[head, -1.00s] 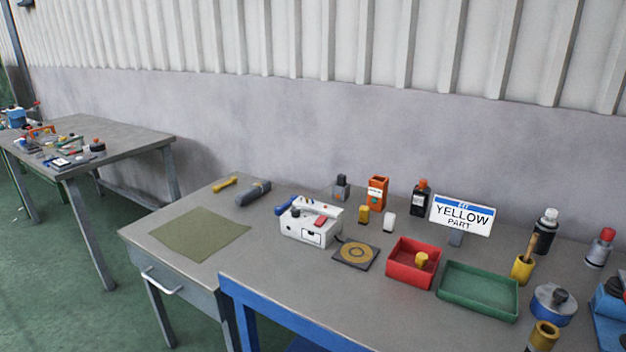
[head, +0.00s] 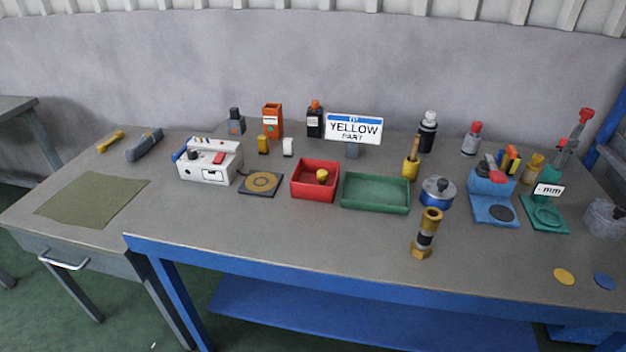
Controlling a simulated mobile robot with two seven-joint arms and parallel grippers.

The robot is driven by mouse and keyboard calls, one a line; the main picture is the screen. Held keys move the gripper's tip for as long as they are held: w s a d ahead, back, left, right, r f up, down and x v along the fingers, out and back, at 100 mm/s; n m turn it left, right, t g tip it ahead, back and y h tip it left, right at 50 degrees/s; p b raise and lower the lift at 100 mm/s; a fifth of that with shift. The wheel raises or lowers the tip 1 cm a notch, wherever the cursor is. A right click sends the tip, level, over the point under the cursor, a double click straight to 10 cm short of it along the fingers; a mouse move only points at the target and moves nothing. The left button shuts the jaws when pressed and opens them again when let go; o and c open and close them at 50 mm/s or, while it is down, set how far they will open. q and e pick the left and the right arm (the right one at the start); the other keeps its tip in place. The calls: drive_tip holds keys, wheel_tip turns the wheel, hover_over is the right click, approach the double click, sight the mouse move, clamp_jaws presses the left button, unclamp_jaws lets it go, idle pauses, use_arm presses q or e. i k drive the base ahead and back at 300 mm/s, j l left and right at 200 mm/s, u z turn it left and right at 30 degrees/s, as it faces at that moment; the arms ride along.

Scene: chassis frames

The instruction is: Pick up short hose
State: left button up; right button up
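No thing here is clearly marked as the short hose. A short upright piece with brass-coloured ends and a dark middle (head: 427,232) stands near the table's front edge, right of centre; it may be the hose. A dark grey rounded piece (head: 145,145) lies at the back left, and I cannot tell exactly what it is. Neither of my grippers shows in the head view.
A red bin (head: 294,188) holding a yellow part and a green tray (head: 375,207) stand mid-table. Left are a white device (head: 203,174) and an olive mat (head: 70,207). Blue and green stands (head: 493,209) are to the right. The front middle is clear.

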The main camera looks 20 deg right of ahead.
sight(426, 233)
drive_tip(key=z, duration=1.4)
